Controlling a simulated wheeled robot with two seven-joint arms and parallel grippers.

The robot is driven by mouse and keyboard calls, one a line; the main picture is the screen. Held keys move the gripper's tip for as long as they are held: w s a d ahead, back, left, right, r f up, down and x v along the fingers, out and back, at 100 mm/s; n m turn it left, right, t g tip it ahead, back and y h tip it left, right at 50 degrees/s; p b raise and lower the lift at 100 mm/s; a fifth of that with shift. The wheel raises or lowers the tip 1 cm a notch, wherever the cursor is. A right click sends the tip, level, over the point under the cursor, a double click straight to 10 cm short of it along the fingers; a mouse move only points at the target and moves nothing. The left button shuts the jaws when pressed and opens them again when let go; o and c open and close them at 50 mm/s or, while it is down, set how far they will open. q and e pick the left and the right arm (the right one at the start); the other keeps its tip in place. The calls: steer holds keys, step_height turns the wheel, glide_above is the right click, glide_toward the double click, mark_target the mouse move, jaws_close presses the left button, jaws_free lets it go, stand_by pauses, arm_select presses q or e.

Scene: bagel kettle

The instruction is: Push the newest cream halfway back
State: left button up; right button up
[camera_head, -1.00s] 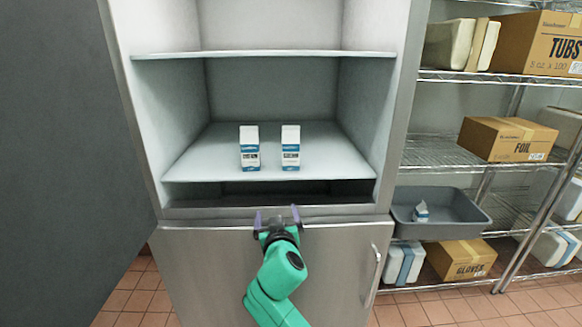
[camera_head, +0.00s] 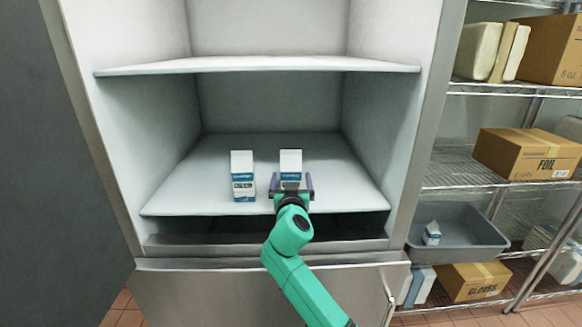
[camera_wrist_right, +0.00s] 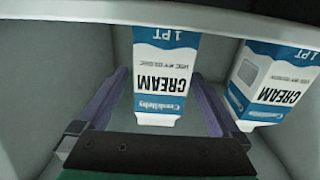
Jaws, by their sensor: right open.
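Two white and blue cream cartons stand upright near the front of the fridge's lower shelf (camera_head: 190,195). My right gripper (camera_head: 291,184) is open at the right carton (camera_head: 291,162), hiding its lower front. In the right wrist view, which looks upside down, that carton (camera_wrist_right: 165,75) sits between the two purple fingers, with gaps at its sides. The left carton (camera_head: 243,176) stands apart from the gripper and shows at the right of the wrist view (camera_wrist_right: 272,88). The date prints are too small to read surely. My left gripper is not in view.
The shelf behind the cartons is bare to the back wall. An upper shelf (camera_head: 260,65) hangs above. At right, a wire rack holds a grey tub (camera_head: 460,240) with a small carton (camera_head: 432,233) inside, plus a FOIL box (camera_head: 525,155) and a GLOVES box (camera_head: 470,281).

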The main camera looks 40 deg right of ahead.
mark_target(291, 173)
steer(key=x, duration=0.3)
steer(key=shift+w+d+p, duration=0.25)
steer(key=shift+w+p, duration=0.1)
steer(key=shift+w+d, duration=0.2)
steer(key=shift+w, duration=0.05)
jaws_close()
jaws_free()
steer(key=shift+r, duration=0.1)
steer(key=shift+s+a, duration=0.1)
steer(key=shift+a, duration=0.05)
arm_select(q)
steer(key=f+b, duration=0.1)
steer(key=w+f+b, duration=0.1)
steer(key=b, duration=0.1)
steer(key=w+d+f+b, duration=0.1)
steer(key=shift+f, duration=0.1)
arm_select(e)
steer(key=v, duration=1.4)
